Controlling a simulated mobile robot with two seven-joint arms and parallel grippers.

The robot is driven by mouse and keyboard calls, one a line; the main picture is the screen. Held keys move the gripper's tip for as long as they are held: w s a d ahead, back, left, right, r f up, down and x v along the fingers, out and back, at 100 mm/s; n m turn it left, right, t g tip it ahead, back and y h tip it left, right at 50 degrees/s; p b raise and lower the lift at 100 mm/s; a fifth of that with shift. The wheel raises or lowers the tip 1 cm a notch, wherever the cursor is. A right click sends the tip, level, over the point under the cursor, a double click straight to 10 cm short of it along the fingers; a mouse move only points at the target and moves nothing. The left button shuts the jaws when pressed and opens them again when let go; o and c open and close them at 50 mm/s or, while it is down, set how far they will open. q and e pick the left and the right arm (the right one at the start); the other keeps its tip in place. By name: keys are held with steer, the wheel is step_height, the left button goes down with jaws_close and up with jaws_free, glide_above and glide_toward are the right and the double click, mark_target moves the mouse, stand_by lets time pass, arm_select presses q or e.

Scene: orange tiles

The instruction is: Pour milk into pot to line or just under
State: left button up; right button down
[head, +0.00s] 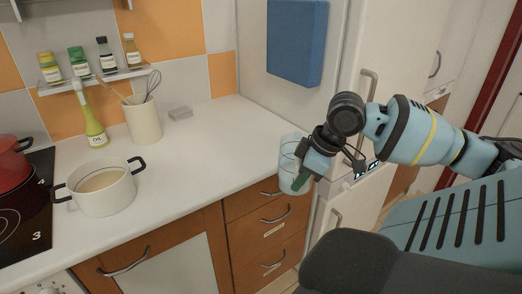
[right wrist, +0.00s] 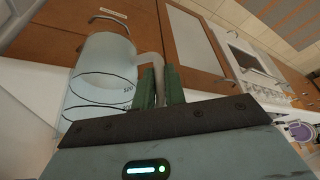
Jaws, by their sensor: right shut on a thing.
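The white pot (head: 102,196) with two black handles stands on the counter at the left. Its inside shows a pale beige surface; I cannot tell a line on it. My right gripper (head: 303,181) is shut on the handle of a clear measuring jug (head: 287,160), past the counter's right front edge, well to the right of the pot. In the right wrist view the jug (right wrist: 104,62) shows black rings and small figures, and its handle (right wrist: 157,70) is between the green fingers. I cannot tell how much milk is in it. My left gripper is out of view.
A black hob (head: 30,215) with a red pot (head: 12,158) is at the far left. An oil bottle (head: 92,125) and a utensil crock (head: 143,122) stand behind the pot. Spice bottles line a wall shelf (head: 95,78). The counter (head: 205,165) right of the pot is clear.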

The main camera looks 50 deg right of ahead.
steer(key=a+f, duration=0.9)
steer(key=a, duration=0.4)
steer(key=w+a+r, duration=0.1)
steer(key=w+a, duration=0.1)
steer(key=a, duration=0.4)
steer(key=w+a+r, duration=0.1)
steer(key=w+a, duration=0.2)
steer(key=a, duration=0.3)
steer(key=w+r+m, duration=0.1)
steer(key=r+m+h, duration=0.1)
steer(key=m, duration=0.1)
steer(key=w+r+m, duration=0.1)
steer(key=r, duration=0.1)
steer(key=shift+w+d+m+t+h, duration=0.1)
steer(key=shift+w+m+t+h, duration=0.2)
steer(key=shift+w+h, duration=0.1)
